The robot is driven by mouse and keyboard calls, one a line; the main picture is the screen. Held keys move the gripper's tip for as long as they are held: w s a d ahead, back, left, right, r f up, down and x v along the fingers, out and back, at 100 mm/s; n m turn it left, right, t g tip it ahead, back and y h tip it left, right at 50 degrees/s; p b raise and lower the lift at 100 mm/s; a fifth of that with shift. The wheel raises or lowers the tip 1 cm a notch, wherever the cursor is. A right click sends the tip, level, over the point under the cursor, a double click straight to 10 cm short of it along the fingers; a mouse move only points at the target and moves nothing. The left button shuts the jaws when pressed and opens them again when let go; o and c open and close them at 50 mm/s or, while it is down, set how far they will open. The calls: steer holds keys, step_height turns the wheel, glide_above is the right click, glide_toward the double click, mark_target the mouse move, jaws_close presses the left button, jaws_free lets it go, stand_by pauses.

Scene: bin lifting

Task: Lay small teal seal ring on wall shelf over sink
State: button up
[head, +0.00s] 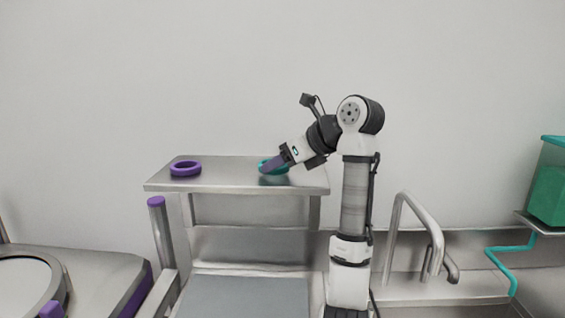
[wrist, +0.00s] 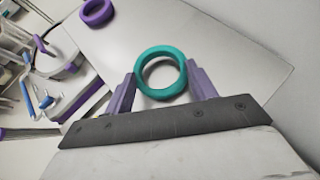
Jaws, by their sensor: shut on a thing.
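The small teal seal ring (wrist: 161,72) is between the two purple fingers of my gripper (wrist: 160,88) in the wrist view, with a finger against each side. In the head view the teal ring (head: 274,167) shows at my gripper (head: 268,167), over the right part of the steel shelf (head: 225,180). My gripper is shut on the ring. The ring is close to the shelf top; I cannot tell whether it touches it. The fingers hide part of the ring in the head view.
A purple ring (head: 185,169) lies on the left of the same shelf; it also shows in the wrist view (wrist: 96,12). The shelf middle is bare. A tap (head: 425,235) stands right of my arm. A teal container (head: 550,185) stands on a small ledge at the far right.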

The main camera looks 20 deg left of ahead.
steer(key=shift+f, duration=0.45)
steer(key=shift+f, duration=0.1)
steer(key=o, duration=1.1)
steer(key=shift+c, duration=0.2)
steer(key=b+v, duration=0.3)
steer(key=v, duration=0.9)
